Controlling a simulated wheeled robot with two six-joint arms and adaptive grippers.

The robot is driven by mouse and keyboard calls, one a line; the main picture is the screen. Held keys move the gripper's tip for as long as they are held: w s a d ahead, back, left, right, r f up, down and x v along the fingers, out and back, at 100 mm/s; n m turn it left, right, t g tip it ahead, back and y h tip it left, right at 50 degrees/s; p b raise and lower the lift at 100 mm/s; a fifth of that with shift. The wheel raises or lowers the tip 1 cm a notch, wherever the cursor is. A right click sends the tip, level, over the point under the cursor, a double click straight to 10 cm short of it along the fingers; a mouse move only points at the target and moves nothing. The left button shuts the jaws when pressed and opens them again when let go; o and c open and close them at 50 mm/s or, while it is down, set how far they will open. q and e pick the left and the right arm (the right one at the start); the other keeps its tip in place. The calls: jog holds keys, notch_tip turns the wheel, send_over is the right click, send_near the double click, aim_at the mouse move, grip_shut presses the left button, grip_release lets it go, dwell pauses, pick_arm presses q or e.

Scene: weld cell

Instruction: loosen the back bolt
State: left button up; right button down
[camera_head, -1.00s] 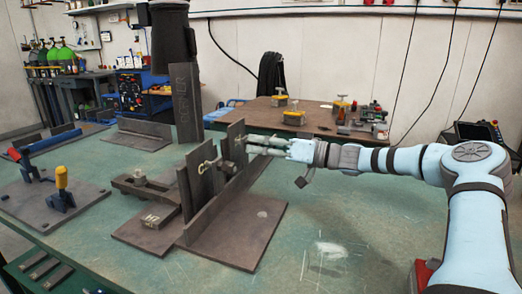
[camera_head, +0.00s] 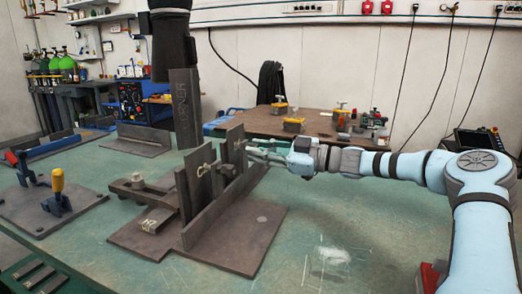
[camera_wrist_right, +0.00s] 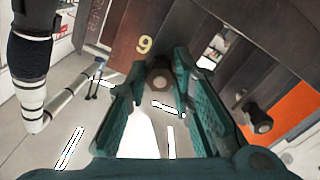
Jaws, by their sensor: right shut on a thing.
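A dark fixture (camera_head: 200,220) of upright steel plates on a flat base stands on the green table. My right gripper (camera_head: 256,153) reaches in from the right to the far end of its plates. In the wrist view my right gripper (camera_wrist_right: 165,85) has its two green fingers on either side of a dark bolt head, the back bolt (camera_wrist_right: 158,78), and is shut on it. A second bolt (camera_wrist_right: 258,118) sticks out at the right, apart from the fingers. My left gripper is not in view.
A clamp bar (camera_head: 140,190) lies at the fixture's left. A yellow-handled clamp (camera_head: 58,185) stands farther left. The table's front right is clear.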

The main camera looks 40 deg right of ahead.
jog(key=n, duration=0.4)
jog(key=shift+n, duration=0.3)
jog(key=n, duration=0.4)
jog(key=shift+n, duration=0.3)
jog(key=n, duration=0.3)
jog(key=shift+n, duration=0.3)
jog(key=n, duration=0.4)
jog(key=shift+n, duration=0.3)
jog(key=n, duration=0.4)
jog(key=shift+n, duration=0.3)
jog(key=n, duration=0.9)
jog(key=shift+n, duration=1.8)
jog(key=shift+r, duration=0.1)
